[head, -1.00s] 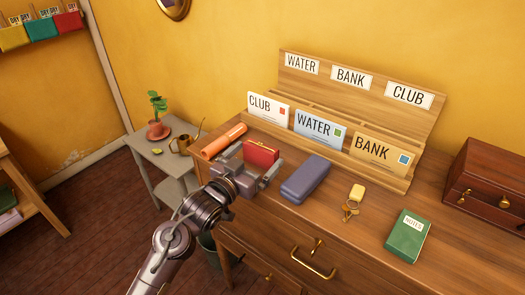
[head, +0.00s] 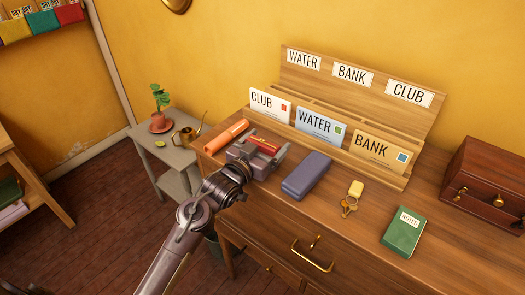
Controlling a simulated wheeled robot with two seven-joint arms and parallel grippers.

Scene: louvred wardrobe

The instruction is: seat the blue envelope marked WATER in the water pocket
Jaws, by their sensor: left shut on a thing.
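The blue envelope marked WATER (head: 312,127) stands upright in the middle pocket of the wooden letter rack (head: 350,83), below the BANK label. The white envelope marked CLUB (head: 265,101) stands in the left pocket, below the WATER label. The tan envelope marked BANK (head: 372,146) stands in the right pocket, below the CLUB label. My left gripper (head: 264,150) is shut on a small red case (head: 262,145) on the dresser top, in front of the rack. The gripper's fingers hide part of the case. My right gripper is not in view.
On the dresser, an orange roll (head: 227,136) lies left of my left gripper. A purple case (head: 307,176), keys (head: 350,205), a green notebook (head: 403,231) and a brown chest (head: 492,185) stand to the right. A side table (head: 178,155) with a plant is at left.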

